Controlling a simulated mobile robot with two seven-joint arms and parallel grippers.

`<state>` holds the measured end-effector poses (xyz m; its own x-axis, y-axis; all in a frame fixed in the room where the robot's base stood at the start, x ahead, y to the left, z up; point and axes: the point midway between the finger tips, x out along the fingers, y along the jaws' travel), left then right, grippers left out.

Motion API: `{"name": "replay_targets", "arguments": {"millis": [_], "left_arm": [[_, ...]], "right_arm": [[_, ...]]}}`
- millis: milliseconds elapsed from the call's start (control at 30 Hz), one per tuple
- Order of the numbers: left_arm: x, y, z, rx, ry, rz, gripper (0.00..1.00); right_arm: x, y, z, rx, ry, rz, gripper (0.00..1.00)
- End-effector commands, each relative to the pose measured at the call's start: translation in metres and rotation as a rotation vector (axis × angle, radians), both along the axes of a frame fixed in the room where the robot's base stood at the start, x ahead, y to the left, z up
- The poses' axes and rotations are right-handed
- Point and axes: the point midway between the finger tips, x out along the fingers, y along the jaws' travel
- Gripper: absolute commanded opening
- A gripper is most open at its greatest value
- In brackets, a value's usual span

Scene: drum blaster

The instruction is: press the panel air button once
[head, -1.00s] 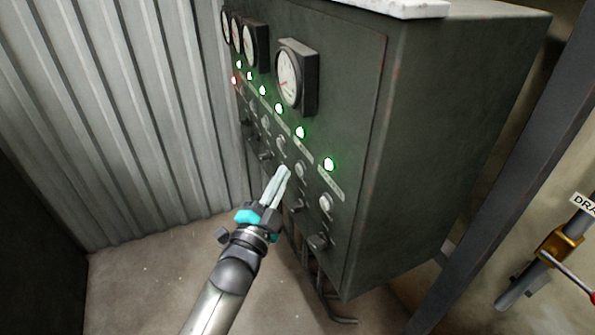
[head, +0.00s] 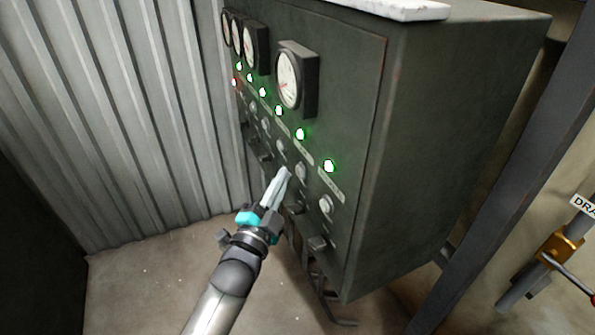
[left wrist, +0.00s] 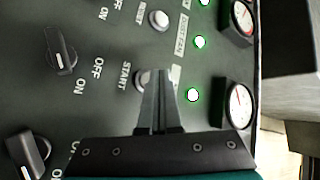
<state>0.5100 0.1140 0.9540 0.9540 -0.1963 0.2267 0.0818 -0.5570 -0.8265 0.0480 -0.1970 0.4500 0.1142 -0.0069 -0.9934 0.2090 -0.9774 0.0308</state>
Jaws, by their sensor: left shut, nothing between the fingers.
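The dark control panel (head: 345,120) carries a row of pale round buttons under green lights. My left gripper (head: 285,173) is shut and empty, its fingertips at the panel face near a round button (head: 281,146). In the left wrist view, the closed fingertips (left wrist: 160,74) partly cover a round button (left wrist: 143,78) beside the word START. I cannot tell whether they touch it. Another round button (left wrist: 158,20) shows beyond. No label reading "panel air" is legible. My right gripper is not in view.
Dark rotary switches with OFF and ON marks, such as this knob (left wrist: 61,50), sit beside the buttons. Gauges (head: 290,78) stick out above the lights. A corrugated wall (head: 120,110) stands at the left. A brass valve (head: 560,248) is at the lower right.

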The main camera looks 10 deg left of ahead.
Motion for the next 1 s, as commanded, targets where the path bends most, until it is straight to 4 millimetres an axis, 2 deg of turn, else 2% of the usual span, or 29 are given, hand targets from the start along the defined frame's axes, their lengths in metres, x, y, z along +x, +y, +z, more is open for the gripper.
{"name": "replay_targets", "arguments": {"millis": [300,1000], "left_arm": [[-0.0001,0.0001,-0.0001,0.0,0.0,0.0,0.0],[0.0003,-0.0004,0.0001,0.0,0.0,0.0,0.0]], "right_arm": [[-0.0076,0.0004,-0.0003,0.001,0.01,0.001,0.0],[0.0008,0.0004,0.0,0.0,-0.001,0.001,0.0]]}}
